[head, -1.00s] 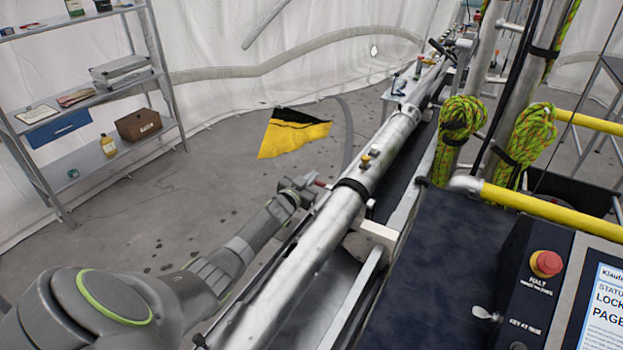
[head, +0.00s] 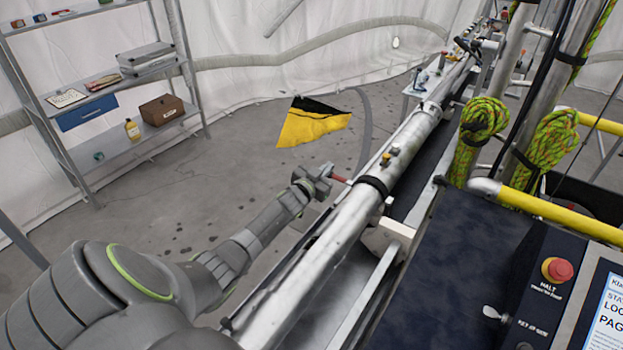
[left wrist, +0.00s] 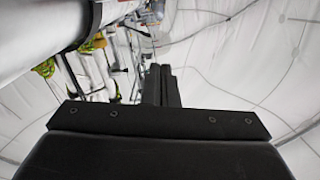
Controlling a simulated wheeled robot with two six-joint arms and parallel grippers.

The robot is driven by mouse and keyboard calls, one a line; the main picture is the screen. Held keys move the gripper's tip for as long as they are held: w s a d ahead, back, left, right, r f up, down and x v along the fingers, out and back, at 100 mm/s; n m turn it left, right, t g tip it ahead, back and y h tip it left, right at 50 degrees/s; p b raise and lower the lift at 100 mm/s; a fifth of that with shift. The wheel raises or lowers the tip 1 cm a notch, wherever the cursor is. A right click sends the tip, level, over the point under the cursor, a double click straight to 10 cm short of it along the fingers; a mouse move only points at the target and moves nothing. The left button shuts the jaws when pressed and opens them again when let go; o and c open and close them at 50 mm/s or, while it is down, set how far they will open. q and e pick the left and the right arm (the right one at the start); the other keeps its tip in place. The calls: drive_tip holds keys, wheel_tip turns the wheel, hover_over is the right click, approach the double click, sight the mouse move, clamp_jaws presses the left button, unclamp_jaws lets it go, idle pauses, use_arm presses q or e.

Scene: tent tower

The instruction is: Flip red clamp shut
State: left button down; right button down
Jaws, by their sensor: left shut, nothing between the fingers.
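The red clamp handle (head: 341,180) is a short, thin red bar. It sticks out from the left side of the long silver tube (head: 345,222), beside the tube's black band (head: 374,186). My left gripper (head: 320,177) is just left of the handle's outer end in the head view. I cannot tell whether they touch. In the left wrist view my left gripper (left wrist: 162,86) has its dark fingers together with nothing between them. The red handle does not show there, and the silver tube (left wrist: 50,35) crosses the upper left. My right gripper is not in view.
A brass-coloured fitting (head: 385,159) stands on the tube beyond the band. A dark console with a red stop button (head: 557,269) and a yellow rail (head: 560,219) fill the right. A shelf (head: 110,95) stands at the left.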

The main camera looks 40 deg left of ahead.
use_arm(q)
drive_tip(key=s+b, duration=0.1)
drive_tip(key=s, duration=0.6)
drive_tip(key=shift+d+b, duration=0.3)
drive_tip(key=shift+b, duration=0.1)
drive_tip(key=shift+r, duration=0.15)
